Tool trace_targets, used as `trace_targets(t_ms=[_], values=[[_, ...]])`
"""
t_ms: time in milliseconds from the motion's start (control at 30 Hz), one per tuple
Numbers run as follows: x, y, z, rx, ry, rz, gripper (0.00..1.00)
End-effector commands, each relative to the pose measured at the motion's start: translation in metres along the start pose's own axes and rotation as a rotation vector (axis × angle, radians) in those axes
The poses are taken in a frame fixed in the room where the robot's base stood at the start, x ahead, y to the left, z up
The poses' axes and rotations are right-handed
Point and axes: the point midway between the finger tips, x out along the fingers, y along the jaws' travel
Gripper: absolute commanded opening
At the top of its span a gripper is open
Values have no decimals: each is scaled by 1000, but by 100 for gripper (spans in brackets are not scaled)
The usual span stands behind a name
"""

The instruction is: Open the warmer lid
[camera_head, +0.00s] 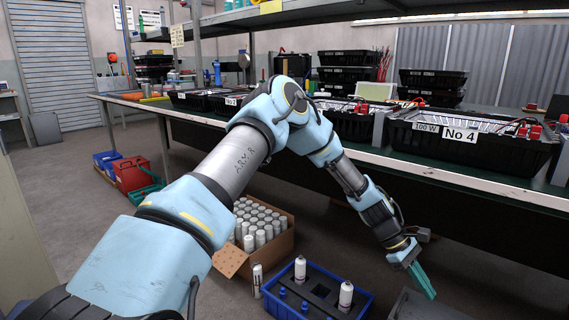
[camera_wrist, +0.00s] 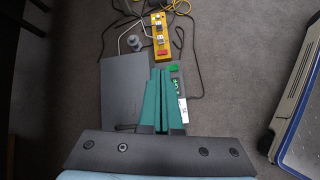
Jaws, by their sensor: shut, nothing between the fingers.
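The warmer appears to be the grey box below my gripper. Its flat grey lid (camera_wrist: 125,80) shows in the wrist view and looks shut. A narrow strip with a green button and a label (camera_wrist: 182,105) runs along its right side. In the head view only a grey corner of the box (camera_head: 425,306) shows at the bottom edge. My gripper (camera_wrist: 160,72) has teal fingers pressed together with nothing between them. It points down over the right part of the box and hides some of it; it also shows in the head view (camera_head: 430,294). I cannot tell whether it touches the lid.
A yellow power strip (camera_wrist: 159,38) with cables lies beyond the box. A blue-edged case (camera_wrist: 292,120) stands to the right. In the head view, a blue crate with bottles (camera_head: 362,296) and a carton of cans (camera_head: 228,258) are on the floor. The long workbench (camera_head: 480,182) is behind my arm.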

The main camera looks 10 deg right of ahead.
Motion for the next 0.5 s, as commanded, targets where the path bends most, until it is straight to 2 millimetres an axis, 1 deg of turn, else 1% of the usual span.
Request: trace_targets(t_ms=[33,67,167,200,267,300,367,400,467,500], values=[[-17,-6,-9,29,37,-1,0],[-28,-10,-14,49,60,-3,0],[-69,-31,-36,125,151,-16,0],[-90,-42,-46,160,195,-25,0],[-124,-62,-61,211,266,-44,0],[-147,-77,-70,244,313,-57,0],[-181,-102,-82,288,379,-82,0],[-204,-120,-89,313,421,-99,0],[-236,-148,-96,347,480,-127,0],[-257,-167,-100,368,519,-145,0]])
